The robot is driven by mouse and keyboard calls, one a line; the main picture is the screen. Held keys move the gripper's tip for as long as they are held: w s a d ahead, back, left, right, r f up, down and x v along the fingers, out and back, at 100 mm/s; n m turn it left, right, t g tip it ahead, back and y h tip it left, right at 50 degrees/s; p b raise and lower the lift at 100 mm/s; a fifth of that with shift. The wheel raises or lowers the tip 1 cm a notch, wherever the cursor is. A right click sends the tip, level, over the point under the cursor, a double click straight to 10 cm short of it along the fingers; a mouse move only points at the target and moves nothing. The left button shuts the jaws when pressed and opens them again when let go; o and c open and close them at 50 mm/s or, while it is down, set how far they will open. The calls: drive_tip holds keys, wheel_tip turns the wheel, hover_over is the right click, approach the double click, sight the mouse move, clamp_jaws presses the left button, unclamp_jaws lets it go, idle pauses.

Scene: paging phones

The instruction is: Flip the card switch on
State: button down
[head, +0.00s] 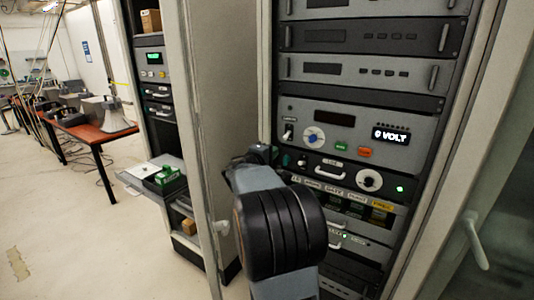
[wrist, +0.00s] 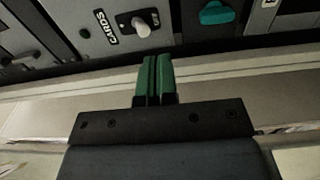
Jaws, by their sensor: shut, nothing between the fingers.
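The card switch (wrist: 141,28) is a small white-tipped lever on a dark plate, beside a label reading "CARDS" in the wrist view. My gripper (wrist: 154,80) has two green fingers pressed together and empty. Its tips point towards the panel, just below the switch in the picture, and no contact shows. In the head view, a small white-tipped toggle (head: 288,132) sits at the panel's left side under a label too small to read. My arm covers the lower left of the rack there.
A teal knob (wrist: 215,13) lies right of the switch in the wrist view. The rack panel carries a blue-white dial (head: 314,138), a green button (head: 341,147) and a red button (head: 365,153). An open rack door (head: 225,80) stands close left of my arm.

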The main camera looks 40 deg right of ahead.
sight(286, 136)
drive_tip(key=x, duration=0.7)
drive_tip(key=shift+s+f, duration=0.1)
drive_tip(key=shift+s, duration=0.1)
drive_tip(key=shift+w+d, duration=0.1)
drive_tip(key=shift+d, duration=0.2)
drive_tip(key=shift+r, duration=0.2)
drive_tip(key=shift+r, duration=0.7)
drive_tip(key=shift+f, duration=0.2)
drive_tip(key=shift+f+b, duration=0.5)
drive_tip(key=shift+b, duration=0.35)
